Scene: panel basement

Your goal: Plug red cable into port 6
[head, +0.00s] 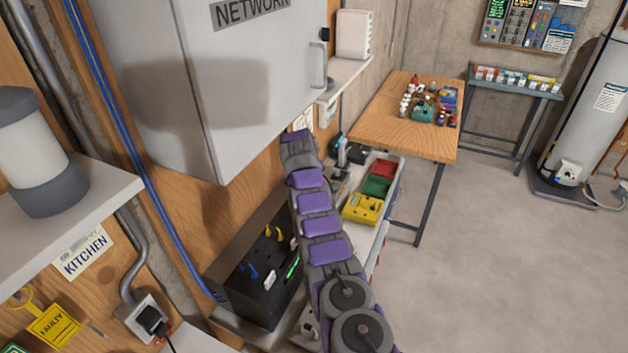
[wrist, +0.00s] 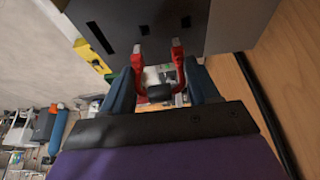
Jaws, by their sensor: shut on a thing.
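The wrist view shows my gripper (wrist: 159,76), with a blue finger on each side. Between them is a red forked piece (wrist: 139,66), which looks like the red cable, with a small black part at its base. My gripper is shut on it. Its two red tips reach up to the face of a dark box (wrist: 115,22) with small square openings; I cannot tell whether either tip is inside one. In the head view, a black box (head: 250,285) with blue, yellow and white plugs and a green light stands below my arm. Port numbers are unreadable, and my fingers are hidden there.
A grey NETWORK cabinet (head: 215,85) hangs above the black box, close to my arm. Red, green and yellow bins (head: 362,208) stand to the right. A wooden table (head: 400,133) with small items is farther back. The floor at right is clear.

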